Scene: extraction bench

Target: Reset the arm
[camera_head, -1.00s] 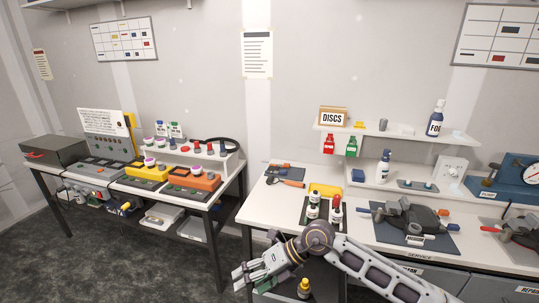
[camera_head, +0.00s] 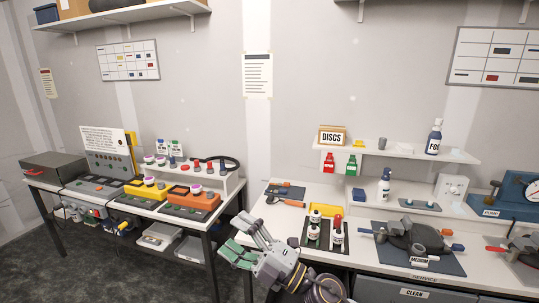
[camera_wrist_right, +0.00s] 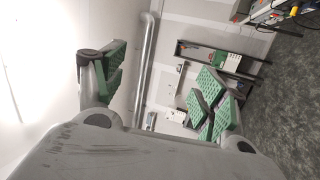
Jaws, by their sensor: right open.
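My right gripper (camera_head: 250,241) is at the bottom middle of the head view, in front of the gap between the two benches. Its green-padded fingers are spread and hold nothing. In the right wrist view the fingers (camera_wrist_right: 160,88) stand wide apart with only the room between them. My right arm comes up from the bottom edge, beside the front left corner of the right bench (camera_head: 262,215). My left gripper is not in any view.
On the right bench are a dark tray with small bottles (camera_head: 324,235), a clamp device on a blue mat (camera_head: 411,245) and a shelf (camera_head: 400,149). The left bench (camera_head: 150,208) holds coloured control boxes. Dark floor (camera_head: 125,275) lies open in front of it.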

